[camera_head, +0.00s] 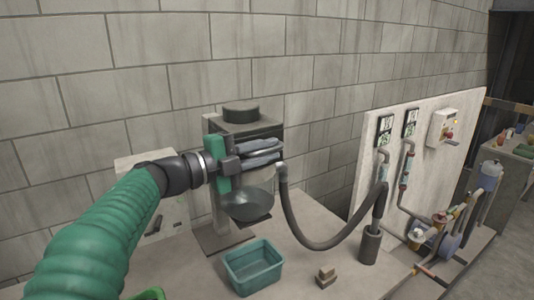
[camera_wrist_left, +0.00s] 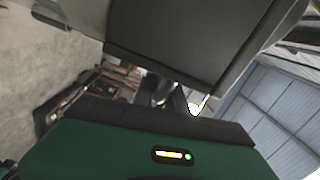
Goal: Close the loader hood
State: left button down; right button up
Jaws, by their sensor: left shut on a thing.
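The loader hood (camera_head: 247,128) is a dark grey block with a round black cap (camera_head: 241,111) on top, on a pale stand against the wall. A dark, glassy bowl (camera_head: 247,204) hangs below it. My left gripper (camera_head: 265,152) reaches in from the left, in front of the hood. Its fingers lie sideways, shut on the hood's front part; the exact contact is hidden. In the left wrist view a dark panel (camera_wrist_left: 185,45), likely the hood, hangs close above my gripper's green body. Whether the hood touches the bowl cannot be told.
A thick black hose (camera_head: 315,243) loops from beside the hood to a dark cylinder (camera_head: 370,246). A board with gauges and pipes (camera_head: 432,165) stands at right. A white box (camera_head: 160,226) stands left.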

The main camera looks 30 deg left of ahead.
pick_arm(q)
jog(key=shift+f, duration=0.55)
jog(key=c, duration=1.6)
grip_release()
jog(key=shift+o, duration=1)
jog(key=shift+s+r, duration=0.1)
jog(key=shift+s, duration=0.05)
jog(key=shift+a, duration=0.1)
jog(key=shift+a, duration=0.1)
jog(key=shift+s+a+r, duration=0.1)
jog(key=shift+s+a, duration=0.05)
jog(key=shift+s, duration=0.1)
jog(key=v, duration=1.6)
jog(key=shift+b, duration=0.3)
jog(key=shift+a, duration=0.1)
